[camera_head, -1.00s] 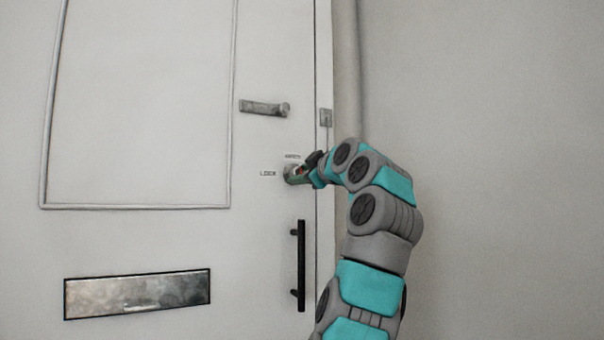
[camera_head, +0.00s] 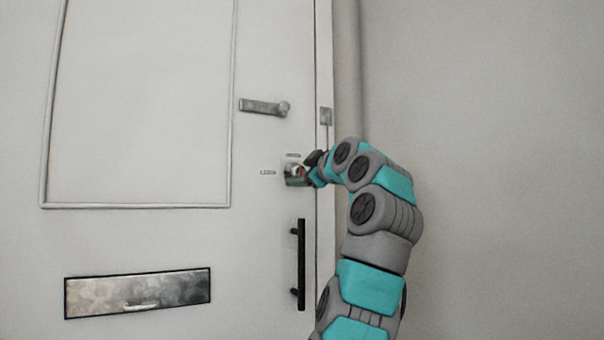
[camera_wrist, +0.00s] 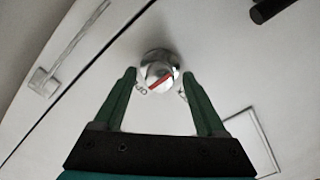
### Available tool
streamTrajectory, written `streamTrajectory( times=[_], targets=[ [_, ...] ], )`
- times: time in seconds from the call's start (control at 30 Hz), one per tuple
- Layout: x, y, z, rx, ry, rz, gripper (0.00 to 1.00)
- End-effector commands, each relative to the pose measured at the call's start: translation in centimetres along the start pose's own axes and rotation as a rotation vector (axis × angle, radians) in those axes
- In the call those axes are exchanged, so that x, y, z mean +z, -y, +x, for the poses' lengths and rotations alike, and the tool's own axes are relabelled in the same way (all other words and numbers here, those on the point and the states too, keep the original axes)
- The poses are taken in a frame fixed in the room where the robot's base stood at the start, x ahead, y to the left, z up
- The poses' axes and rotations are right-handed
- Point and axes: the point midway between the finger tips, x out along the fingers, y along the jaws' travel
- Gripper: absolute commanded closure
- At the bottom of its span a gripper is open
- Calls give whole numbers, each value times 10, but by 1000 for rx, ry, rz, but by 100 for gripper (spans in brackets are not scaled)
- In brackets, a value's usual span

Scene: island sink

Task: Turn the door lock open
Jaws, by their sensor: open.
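The door lock (camera_head: 297,171) is a small round metal knob on the white door (camera_head: 150,110), with a label reading LOCK to its left and another small label above it. In the wrist view the lock knob (camera_wrist: 158,70) shows a red mark running diagonally across its face. My gripper (camera_head: 304,170) is at the lock from the right and partly covers it in the head view. In the wrist view my gripper (camera_wrist: 160,80) has its two green fingers apart, one on each side below the knob. Whether a finger touches the knob I cannot tell.
A metal lever handle (camera_head: 264,107) is above the lock, and a black vertical bar handle (camera_head: 300,265) is below it. A metal mail slot (camera_head: 138,294) sits low on the left. A plain wall (camera_head: 490,150) is to the right.

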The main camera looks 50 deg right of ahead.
Motion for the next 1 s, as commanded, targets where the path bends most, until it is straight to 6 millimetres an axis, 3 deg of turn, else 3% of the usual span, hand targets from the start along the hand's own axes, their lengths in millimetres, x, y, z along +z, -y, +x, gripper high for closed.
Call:
streamTrajectory(
  times=[0.27,0.7,1.0],
  targets=[
    [0,0,-13,1,-2,-1,26],
    [0,0,-75,3,-2,-1,26],
    [0,0,-78,0,0,0,26]
  ],
)
